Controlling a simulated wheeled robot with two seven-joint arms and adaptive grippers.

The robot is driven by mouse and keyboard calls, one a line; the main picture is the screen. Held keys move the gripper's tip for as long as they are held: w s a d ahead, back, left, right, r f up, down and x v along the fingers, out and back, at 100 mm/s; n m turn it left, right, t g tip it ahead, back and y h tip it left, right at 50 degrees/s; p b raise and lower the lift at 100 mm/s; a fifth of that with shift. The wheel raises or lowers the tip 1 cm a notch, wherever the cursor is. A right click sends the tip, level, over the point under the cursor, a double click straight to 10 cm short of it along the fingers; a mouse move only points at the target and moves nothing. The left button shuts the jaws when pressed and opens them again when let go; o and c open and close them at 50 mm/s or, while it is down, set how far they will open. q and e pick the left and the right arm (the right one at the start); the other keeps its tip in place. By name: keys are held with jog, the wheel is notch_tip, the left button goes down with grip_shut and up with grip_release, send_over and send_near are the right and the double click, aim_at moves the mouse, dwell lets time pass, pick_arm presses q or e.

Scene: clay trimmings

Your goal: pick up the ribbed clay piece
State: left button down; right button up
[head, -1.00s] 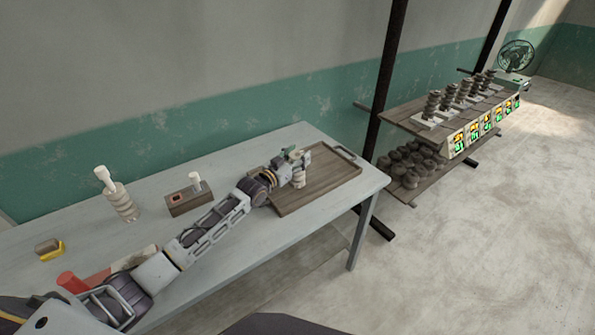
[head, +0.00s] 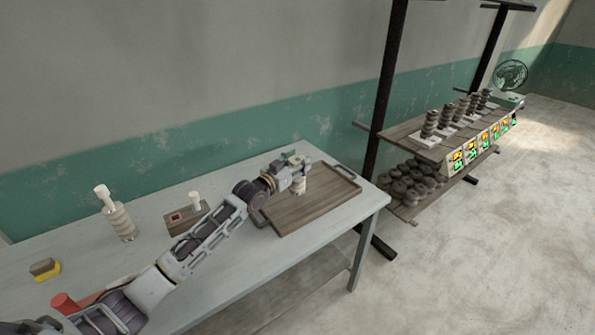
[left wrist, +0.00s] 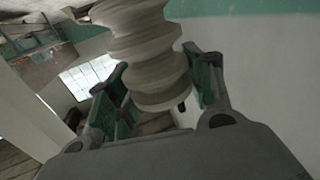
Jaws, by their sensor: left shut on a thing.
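The ribbed clay piece (head: 299,188) is a pale, stacked-ring shape, upright in the head view at the brown wooden tray (head: 325,207). My left gripper (head: 297,175) is shut on it. In the left wrist view the clay piece (left wrist: 143,50) fills the space between the green-padded fingers (left wrist: 160,90), and its ridges show clearly. Its lower end in the head view is over the tray's back part; I cannot tell for certain how far it is above the surface. My right gripper is not in view.
On the grey table (head: 160,255) stand a ribbed jar (head: 120,223) with a white-topped tool, a wooden block (head: 187,218), a yellow-and-brown sponge (head: 45,269) and a red cylinder (head: 64,304). A shelf (head: 405,133) with dark clay stacks stands beyond the table to the right.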

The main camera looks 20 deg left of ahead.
pick_arm(q)
jog(key=shift+r, duration=2.1)
